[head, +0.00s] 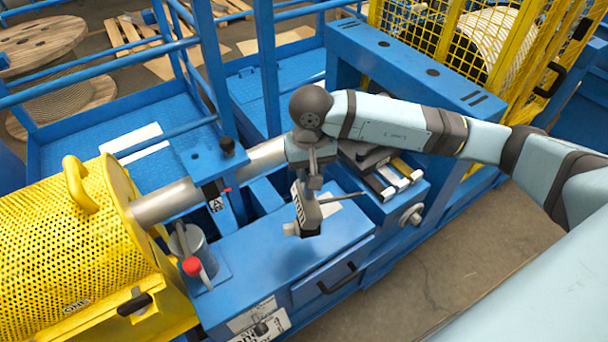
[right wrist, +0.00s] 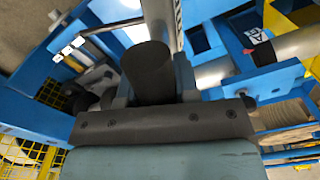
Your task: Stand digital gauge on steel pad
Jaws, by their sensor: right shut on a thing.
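My right gripper (head: 314,172) comes in from the right and is shut on the digital gauge (head: 303,204). The gauge is grey with a marked face and a thin probe pointing right. It hangs below the gripper, slightly tilted, over the blue bench top. In the right wrist view, a dark round part of the gauge (right wrist: 149,72) sits between the fingers. A pale flat patch, apparently the steel pad (head: 329,207), shows partly behind the gauge. I cannot tell whether the gauge touches it. My left gripper is not in view.
A steel shaft (head: 170,202) enters a yellow perforated guard (head: 70,250). A blue frame with a black knob (head: 227,145) stands behind.

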